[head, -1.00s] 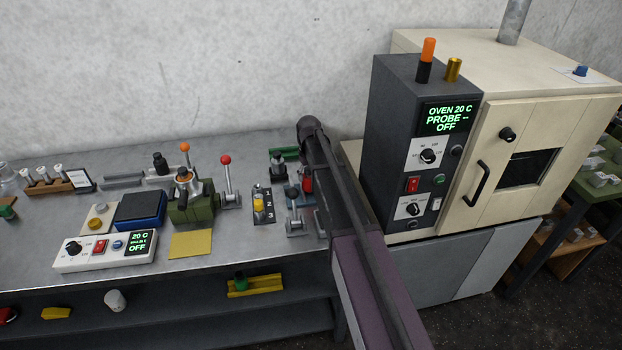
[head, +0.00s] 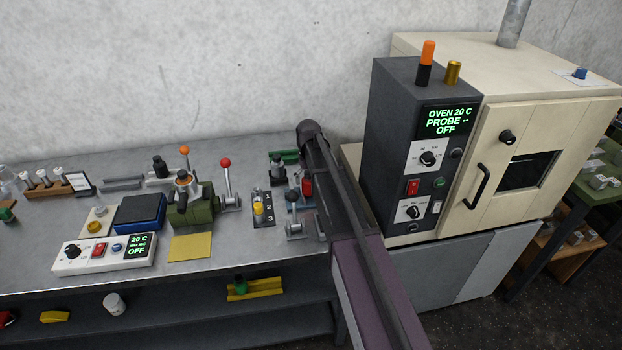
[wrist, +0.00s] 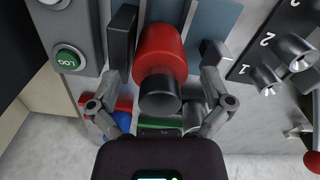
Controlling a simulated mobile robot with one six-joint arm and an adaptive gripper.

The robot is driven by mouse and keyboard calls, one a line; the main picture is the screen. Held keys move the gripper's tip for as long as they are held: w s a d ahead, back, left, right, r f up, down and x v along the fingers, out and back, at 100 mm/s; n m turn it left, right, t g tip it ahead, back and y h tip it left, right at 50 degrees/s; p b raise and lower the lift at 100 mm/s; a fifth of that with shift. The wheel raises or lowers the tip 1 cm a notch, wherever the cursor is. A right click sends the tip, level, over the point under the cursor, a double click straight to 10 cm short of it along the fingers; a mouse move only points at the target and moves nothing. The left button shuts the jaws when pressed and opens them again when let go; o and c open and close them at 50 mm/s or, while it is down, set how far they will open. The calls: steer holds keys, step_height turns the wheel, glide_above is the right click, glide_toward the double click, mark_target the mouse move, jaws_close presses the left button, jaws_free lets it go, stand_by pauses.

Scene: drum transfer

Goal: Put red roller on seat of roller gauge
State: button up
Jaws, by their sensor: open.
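The red roller (wrist: 160,55), with a dark end cap towards the camera, fills the middle of the wrist view. My gripper (wrist: 167,48) is open, with one finger on each side of the roller. Gaps show between fingers and roller, and I cannot tell whether either touches. In the head view the red roller (head: 307,186) shows beside my arm; the arm hides the gripper there. A blue-grey plate (wrist: 215,22) and a grey strip with a green LOG button (wrist: 69,58) lie beneath and beside the roller. I cannot tell which part is the gauge's seat.
A panel numbered 1, 2, 3 with small levers (wrist: 270,55) is close on the right in the wrist view. The oven (head: 540,130) stands right of my arm. A yellow mat (head: 190,247) lies left.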

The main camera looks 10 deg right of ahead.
steer(key=shift+r, duration=0.1)
step_height(320, 180, up, 12)
steer(key=p, duration=1.2)
stand_by(0.8)
steer(key=shift+s, duration=0.25)
steer(key=s+m, duration=0.2)
steer(key=s, duration=2.6)
steer(key=shift+s+d+m, duration=0.3)
steer(key=shift+d+m, duration=0.1)
